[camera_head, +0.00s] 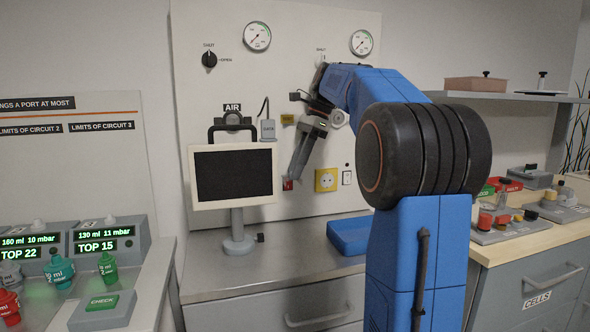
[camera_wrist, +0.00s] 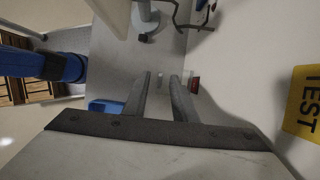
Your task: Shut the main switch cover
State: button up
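A small red switch (camera_head: 288,184) sits low on the white wall panel, left of the yellow socket. In the wrist view the red part (camera_wrist: 195,84) shows just right of the right fingertip. A small pale, clear-looking piece (camera_wrist: 187,74) stands out beside it; it may be the cover, which looks swung out from the red part, but this is too small to be sure. My gripper (camera_head: 292,177) points down along the panel, its tips close to the switch. In the wrist view the two grey fingers of my gripper (camera_wrist: 162,76) stand apart, with nothing clearly held between them.
A screen on a stand (camera_head: 234,175) is close left of my gripper. A yellow socket (camera_head: 326,180) and a white rocker switch (camera_head: 347,177) are to its right. A blue tray (camera_head: 350,235) lies on the grey counter below. A yellow TEST label (camera_wrist: 303,105) is on the panel.

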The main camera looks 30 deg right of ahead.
jog(key=shift+f, duration=0.15)
jog(key=shift+c, duration=0.3)
grip_shut()
jog(key=shift+s+a, duration=0.1)
notch_tip(320, 180, down, 9)
jog(key=n+t+h, duration=0.2)
jog(key=n+t, duration=0.1)
jog(key=t, duration=1.2)
jog(key=shift+w+f+n, duration=0.2)
jog(key=shift+w+n, duration=0.1)
jog(key=shift+n, duration=0.1)
jog(key=shift+w, duration=0.1)
dwell(0.3)
